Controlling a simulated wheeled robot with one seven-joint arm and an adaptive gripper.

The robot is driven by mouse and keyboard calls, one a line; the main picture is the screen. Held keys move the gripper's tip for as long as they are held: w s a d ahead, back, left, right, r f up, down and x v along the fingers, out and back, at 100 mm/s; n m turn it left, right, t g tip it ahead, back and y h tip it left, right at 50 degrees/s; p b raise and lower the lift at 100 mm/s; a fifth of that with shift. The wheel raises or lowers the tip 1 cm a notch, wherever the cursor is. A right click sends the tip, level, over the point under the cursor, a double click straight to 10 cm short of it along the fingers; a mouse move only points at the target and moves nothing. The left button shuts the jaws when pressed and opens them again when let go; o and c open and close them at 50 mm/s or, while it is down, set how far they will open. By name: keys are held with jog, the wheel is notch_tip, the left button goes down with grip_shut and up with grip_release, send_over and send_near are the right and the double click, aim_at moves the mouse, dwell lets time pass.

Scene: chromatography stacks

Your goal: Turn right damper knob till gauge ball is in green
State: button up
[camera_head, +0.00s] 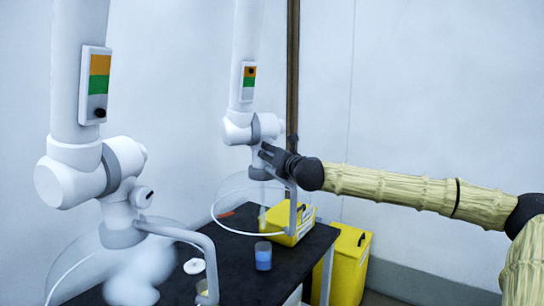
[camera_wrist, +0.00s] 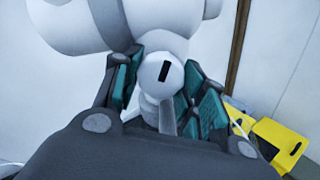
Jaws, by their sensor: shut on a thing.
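The right damper knob (camera_wrist: 152,82) is a round white knob with a black bar mark, tilted slightly off upright in the wrist view. My gripper (camera_wrist: 163,88) has its teal-padded fingers on both sides of the knob and is shut on it. In the head view my gripper (camera_head: 268,154) is at the joint of the right extraction arm and hides the knob. The right gauge (camera_head: 248,83) on the upper white tube has an orange band over a green band over a grey one. Its dark ball (camera_head: 251,71) sits in the orange band.
The left extraction arm (camera_head: 68,184) has its own knob (camera_head: 142,197) and a gauge (camera_head: 97,84) with its ball in grey. Clear hoods hang over the black table (camera_head: 235,285). A blue-filled beaker (camera_head: 263,256) and yellow bins (camera_head: 349,268) stand below.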

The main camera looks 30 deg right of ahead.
jog(key=o, duration=1)
jog(key=shift+o, duration=0.2)
jog(key=shift+s+a, duration=0.25)
jog(key=shift+s, duration=1.75)
jog(key=shift+s+a, duration=0.2)
jog(key=shift+s, duration=1.75)
jog(key=shift+s+a, duration=0.25)
jog(key=shift+s, duration=1.75)
jog(key=shift+a, duration=0.1)
